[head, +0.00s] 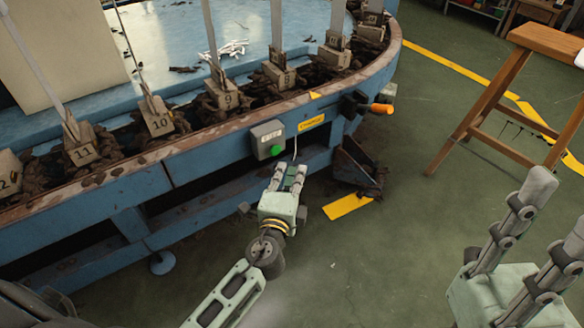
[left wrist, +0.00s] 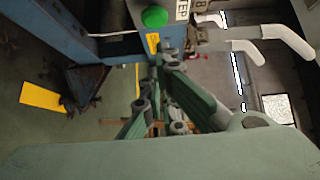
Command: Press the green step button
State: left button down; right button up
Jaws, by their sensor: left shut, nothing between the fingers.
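The green step button (head: 276,150) sits on the lower front of a small grey box (head: 265,134) on the blue machine's rim. In the left wrist view the button (left wrist: 155,16) shows at the top edge. My left gripper (head: 291,168) is shut and empty, just below and right of the button in the head view. I cannot tell whether it touches the box, but the button's face is uncovered. In the left wrist view its green fingers (left wrist: 160,85) point up, below the button. My right gripper (head: 560,208) is open and empty at the lower right, far from the button.
Numbered blocks (head: 228,97) with upright rods line the blue machine's rim (head: 200,139). A wooden stool (head: 500,95) stands at right. The green floor (head: 400,240) between is clear.

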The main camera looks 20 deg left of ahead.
pick_arm(q)
jog(key=s+d, duration=0.1)
jog(key=s, duration=0.6)
jog(key=shift+s, duration=0.3)
dwell(1.9)
jog(key=shift+d, duration=0.1)
